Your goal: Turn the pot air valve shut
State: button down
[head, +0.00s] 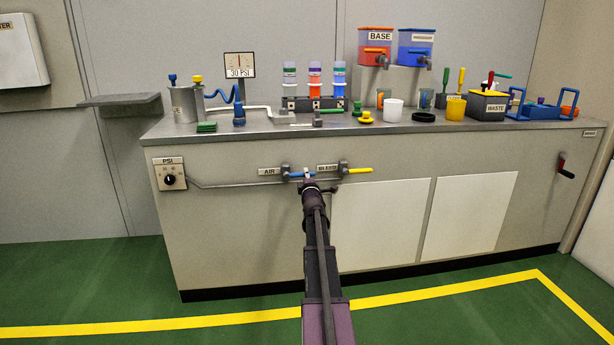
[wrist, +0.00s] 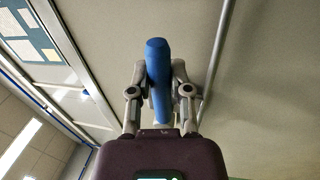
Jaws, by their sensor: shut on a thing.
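The pot air valve is on the front panel of the counter, beside the AIR label (head: 269,171). Its blue handle (head: 297,175) lies roughly level along the panel in the head view. My gripper (head: 308,180) reaches up to the handle's right part. In the wrist view the blue handle (wrist: 158,65) stands between the two fingers of my gripper (wrist: 160,85), which are shut on it. The fingers and wrist partly hide the handle's right end in the head view.
Right of my gripper is the BLEED label (head: 328,168) with a yellow-handled valve (head: 358,170) close by. A PSI knob (head: 170,180) and a thin pipe (head: 230,184) are to the left. White cabinet doors (head: 470,215) lie right. Cups and parts crowd the countertop (head: 215,140).

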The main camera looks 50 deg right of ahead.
jog(key=shift+w, duration=0.25)
jog(key=c, duration=0.5)
grip_release()
jog(key=shift+c, duration=0.2)
jog(key=shift+s, duration=0.1)
